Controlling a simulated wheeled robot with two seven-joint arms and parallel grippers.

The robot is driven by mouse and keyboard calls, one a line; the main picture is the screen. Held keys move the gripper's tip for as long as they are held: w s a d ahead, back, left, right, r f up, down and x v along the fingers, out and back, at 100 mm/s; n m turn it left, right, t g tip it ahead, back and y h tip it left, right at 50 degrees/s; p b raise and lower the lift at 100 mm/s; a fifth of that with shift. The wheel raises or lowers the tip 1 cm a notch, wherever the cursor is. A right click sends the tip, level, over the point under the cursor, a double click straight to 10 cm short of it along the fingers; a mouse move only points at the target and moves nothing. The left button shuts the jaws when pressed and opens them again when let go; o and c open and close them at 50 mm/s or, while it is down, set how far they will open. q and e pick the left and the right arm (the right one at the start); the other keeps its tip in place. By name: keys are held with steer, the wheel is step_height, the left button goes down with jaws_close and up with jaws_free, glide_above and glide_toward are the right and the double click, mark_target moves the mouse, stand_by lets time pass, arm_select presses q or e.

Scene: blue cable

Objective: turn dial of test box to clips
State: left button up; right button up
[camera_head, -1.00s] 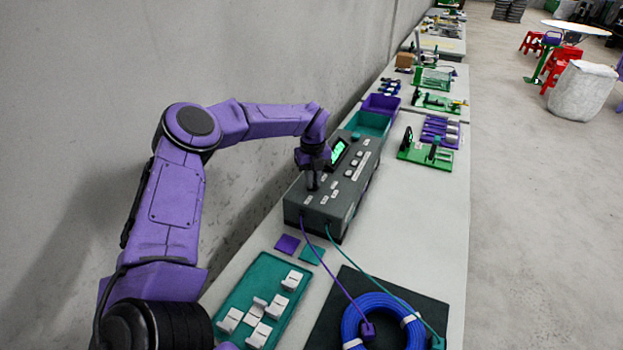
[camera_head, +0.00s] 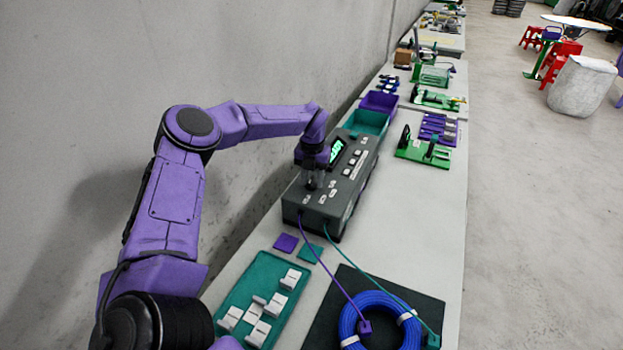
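The dark grey test box (camera_head: 343,200) stands on the long bench, with a lit green display (camera_head: 337,151), small white labels and several buttons on its top. My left gripper (camera_head: 313,185) points down onto the near left part of the box's top, where the dial would be hidden under it. I cannot tell whether its fingers are closed on the dial. My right gripper is out of view.
A teal tray (camera_head: 262,277) with white blocks lies in front of the box, near purple and teal squares (camera_head: 285,243). Teal and purple bins (camera_head: 366,122) stand behind it. A green fixture (camera_head: 424,152) is at right. The wall is close on the left.

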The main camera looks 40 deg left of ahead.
arm_select(q)
steer(key=shift+s+a, duration=0.15)
steer(key=shift+a, duration=0.05)
steer(key=shift+r, duration=0.3)
step_height(320, 180, up, 6)
steer(key=p, duration=0.4)
steer(key=shift+r+p, duration=0.25)
steer(key=shift+p, duration=0.05)
steer(key=shift+f, duration=0.1)
